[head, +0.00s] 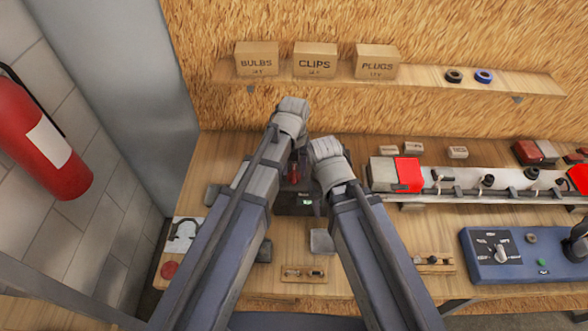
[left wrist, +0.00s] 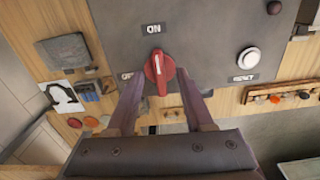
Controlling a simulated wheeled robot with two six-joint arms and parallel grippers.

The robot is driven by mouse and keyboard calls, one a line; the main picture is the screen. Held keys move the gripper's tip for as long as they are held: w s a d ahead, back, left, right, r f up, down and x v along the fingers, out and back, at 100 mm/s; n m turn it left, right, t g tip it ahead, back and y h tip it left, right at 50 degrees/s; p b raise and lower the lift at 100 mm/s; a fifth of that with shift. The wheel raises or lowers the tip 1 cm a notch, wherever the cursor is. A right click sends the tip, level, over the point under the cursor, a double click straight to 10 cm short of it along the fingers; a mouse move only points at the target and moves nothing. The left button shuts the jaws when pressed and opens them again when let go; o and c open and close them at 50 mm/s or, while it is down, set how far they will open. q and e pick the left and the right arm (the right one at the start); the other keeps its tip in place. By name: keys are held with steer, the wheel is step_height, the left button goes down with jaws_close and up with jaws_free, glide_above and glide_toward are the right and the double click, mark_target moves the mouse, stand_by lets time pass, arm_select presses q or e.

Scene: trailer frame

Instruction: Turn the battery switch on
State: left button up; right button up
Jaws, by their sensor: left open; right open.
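The battery switch is a red rotary knob (left wrist: 160,71) with a white line, on a grey panel (left wrist: 205,35). An ON label (left wrist: 154,29) is above it and a partly covered OFF label (left wrist: 126,76) is to its left. The white line looks near upright; I cannot tell its exact setting. My left gripper (left wrist: 162,98) is open, its fingers on either side below the knob, with no clear contact. The red knob (head: 293,171) also shows in the head view between my arms. My left gripper (head: 292,112) is seen from behind there. My right gripper (head: 327,152) is beside it, fingertips hidden.
A long rail of fittings (head: 470,182) and a blue control box (head: 515,255) stand at the right. A shelf (head: 420,82) with labelled boxes runs along the back wall.

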arm_select(q)
steer(key=shift+r+p, duration=2.45)
steer(key=shift+r, duration=0.25)
